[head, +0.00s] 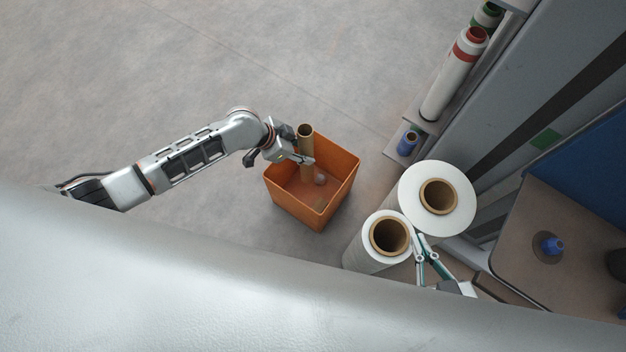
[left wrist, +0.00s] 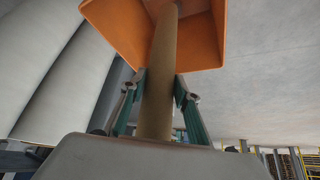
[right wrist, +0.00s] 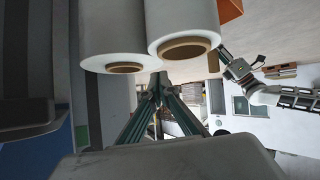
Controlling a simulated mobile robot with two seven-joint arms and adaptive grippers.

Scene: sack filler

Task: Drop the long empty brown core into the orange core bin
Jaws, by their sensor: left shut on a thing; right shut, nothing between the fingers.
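The long brown core (head: 306,141) is a hollow tube, standing about upright over the orange core bin (head: 338,189) in the head view. My left gripper (head: 309,161) is shut on the core at the bin's far left side. In the left wrist view the core (left wrist: 157,95) runs between the two fingers (left wrist: 158,92) toward the orange bin (left wrist: 205,38). Whether the core's lower end touches the bin floor is hidden. My right gripper (head: 424,246) is shut and empty beside the white rolls; its closed fingers also show in the right wrist view (right wrist: 160,85).
Two large white rolls with brown cores, a wider one (head: 461,195) and a narrower one (head: 364,254), stand right of the bin. A shelf with a red-ended roll (head: 449,82) and a small blue spool (head: 408,143) is at the upper right. Floor left of the bin is clear.

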